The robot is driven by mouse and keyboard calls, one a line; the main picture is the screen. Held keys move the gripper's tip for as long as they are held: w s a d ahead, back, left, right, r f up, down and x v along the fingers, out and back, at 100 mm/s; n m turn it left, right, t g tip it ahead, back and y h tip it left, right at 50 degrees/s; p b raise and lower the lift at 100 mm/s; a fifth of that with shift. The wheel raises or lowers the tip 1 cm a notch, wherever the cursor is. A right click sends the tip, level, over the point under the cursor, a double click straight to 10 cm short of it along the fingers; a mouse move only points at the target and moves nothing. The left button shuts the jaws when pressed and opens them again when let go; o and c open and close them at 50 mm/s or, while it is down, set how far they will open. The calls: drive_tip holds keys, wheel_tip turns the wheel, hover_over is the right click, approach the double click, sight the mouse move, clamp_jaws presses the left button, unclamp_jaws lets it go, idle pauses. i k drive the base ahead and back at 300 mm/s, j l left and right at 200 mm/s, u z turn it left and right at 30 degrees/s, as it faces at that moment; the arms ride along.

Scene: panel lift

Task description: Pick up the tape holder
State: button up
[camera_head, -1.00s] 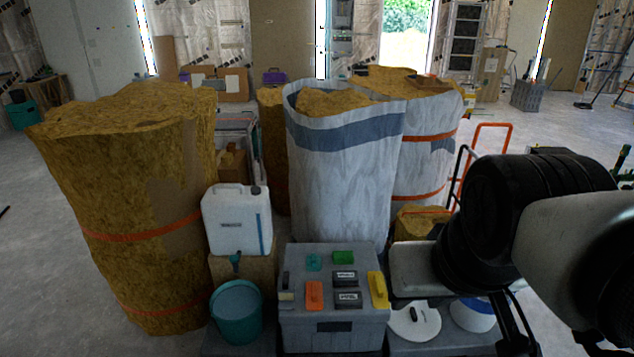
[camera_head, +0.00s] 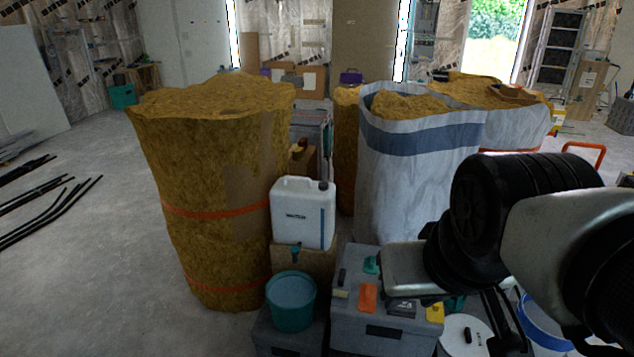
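Several small items lie on the lid of a grey box (camera_head: 370,322) at the lower middle. They include a teal item (camera_head: 371,264), an orange item (camera_head: 367,297), a dark labelled block (camera_head: 401,308) and a yellow item (camera_head: 435,312). I cannot tell which, if any, is the tape holder. My arm comes in from the right, and its pale end part (camera_head: 405,270) covers the back right of the lid in this view. My gripper's fingers cannot be made out, and I cannot tell whether anything is held.
A teal bucket (camera_head: 291,302) and a white canister (camera_head: 303,212) stand left of the box. A tall strapped insulation roll (camera_head: 212,190) is farther left. A white sack (camera_head: 415,170) stands behind the box. A white round lid (camera_head: 465,337) is at right. Open floor lies left.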

sight(341, 284)
drive_tip(key=i+j+z, duration=0.25)
drive_tip(key=i+j, duration=0.4)
drive_tip(key=i+j+z, duration=0.25)
drive_tip(key=i+j, duration=0.35)
drive_tip(key=j, duration=0.2)
